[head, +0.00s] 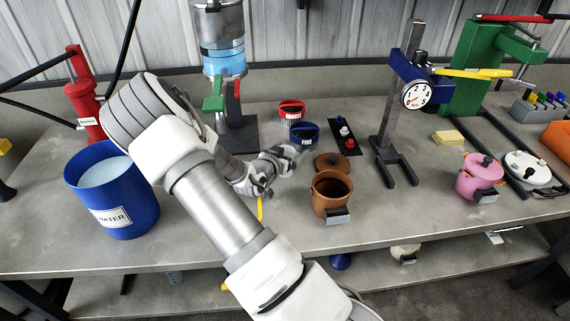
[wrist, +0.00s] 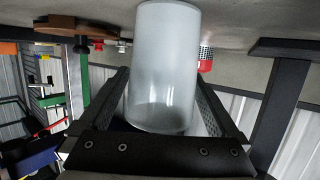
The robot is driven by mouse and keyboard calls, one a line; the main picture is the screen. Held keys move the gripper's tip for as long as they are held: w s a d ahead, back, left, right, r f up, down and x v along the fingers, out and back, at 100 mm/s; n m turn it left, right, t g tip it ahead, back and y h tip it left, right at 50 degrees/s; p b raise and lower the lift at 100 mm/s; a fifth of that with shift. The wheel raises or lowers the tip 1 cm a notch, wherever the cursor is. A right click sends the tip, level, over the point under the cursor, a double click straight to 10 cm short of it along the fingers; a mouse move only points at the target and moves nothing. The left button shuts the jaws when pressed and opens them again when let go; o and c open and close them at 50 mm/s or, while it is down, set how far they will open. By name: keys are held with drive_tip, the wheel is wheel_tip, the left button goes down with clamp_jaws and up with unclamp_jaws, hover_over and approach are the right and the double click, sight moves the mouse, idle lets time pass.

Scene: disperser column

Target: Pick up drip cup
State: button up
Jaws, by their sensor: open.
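The drip cup (wrist: 166,50) is a frosted, translucent cylinder in the middle of the wrist view. It stands between the two dark fingers of my gripper (wrist: 163,82), which are open with one on each side. Whether either finger touches it is hard to tell.
The brown pot (head: 331,195) stands close to the right of my gripper. A blue water bucket (head: 120,195) is at left. The bench front is fairly clear.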

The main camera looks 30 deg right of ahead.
drive_tip(key=shift+c, duration=0.3)
drive_tip(key=c, duration=1.2)
drive_tip(key=shift+r, duration=0.45)
drive_tip(key=s+d+r, duration=0.1)
drive_tip(key=d+r, duration=0.2)
drive_tip(key=s+d+r, duration=0.2)
drive_tip(key=d+r, duration=0.1)
drive_tip(key=d, duration=0.1)
drive_tip(key=s+d+r, duration=0.1)
drive_tip(key=d+r, duration=0.2)
drive_tip(key=r, duration=0.1)
drive_tip(key=shift+s+d+p, duration=0.25)
drive_tip(key=shift+s+p, duration=0.05)
drive_tip(key=shift+s, duration=0.05)
